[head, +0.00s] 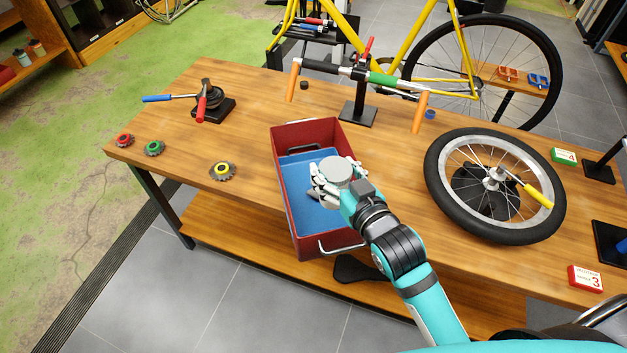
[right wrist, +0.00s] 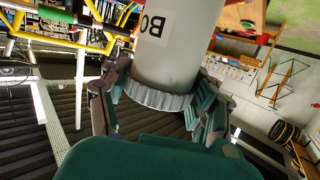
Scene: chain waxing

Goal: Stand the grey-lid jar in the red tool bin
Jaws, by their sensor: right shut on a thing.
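The grey-lid jar (head: 336,170) is in my right gripper (head: 335,185). In the head view its round grey lid faces up and hides most of its body. In the right wrist view the pale jar (right wrist: 178,45) has a dark-lettered label, and its ridged lid rim lies between the fingers of my right gripper (right wrist: 158,105). The red tool bin (head: 306,133) stands on the workbench, with a blue inside floor. The jar and gripper are over the bin's right half in the head view. I cannot tell whether the jar touches the floor. My left gripper is not in view.
The wooden workbench (head: 230,135) holds a bicycle wheel (head: 445,205) right of the bin and a stand with orange-ended bars (head: 358,110) behind it. Several small cogs (head: 222,172) and a dark tool with red and blue handles (head: 210,104) lie left. A metal handle (head: 340,248) is on the bin's near end.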

